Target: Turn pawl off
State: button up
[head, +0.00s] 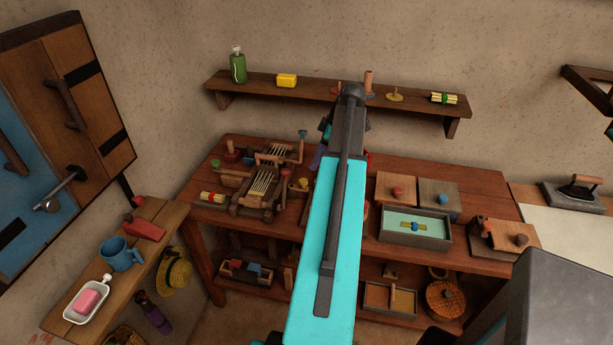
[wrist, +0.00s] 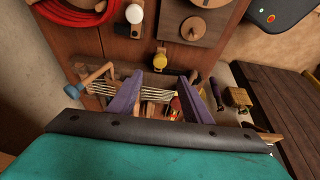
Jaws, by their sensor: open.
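A wooden loom-like frame with pale strings (head: 262,183) stands on the left part of the table in the head view. I cannot tell which of its small coloured levers is the pawl. A blue-ended lever (head: 303,134) stands at its back right, and a green knob (head: 215,163) is at its left. In the wrist view, pale strings (wrist: 158,94) lie beyond and between my fingers. A wooden lever with a blue end (wrist: 75,90) is left of them, and a yellow knob (wrist: 160,60) is above. My gripper (wrist: 160,97) is open, with nothing visibly held; my arm mostly hides it in the head view.
The brown table (head: 335,232) also bears a grey tray (head: 415,242) and boards with knobs on the right. A wall shelf (head: 335,98) runs behind. A side bench (head: 70,311) with a blue mug (head: 121,254) is at left. A red coil (wrist: 70,17) shows in the wrist view.

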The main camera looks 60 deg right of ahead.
aim_at(304, 180)
jog(key=shift+p+x, duration=1.6)
jog(key=shift+x, duration=3.65)
jog(key=shift+c, duration=0.6)
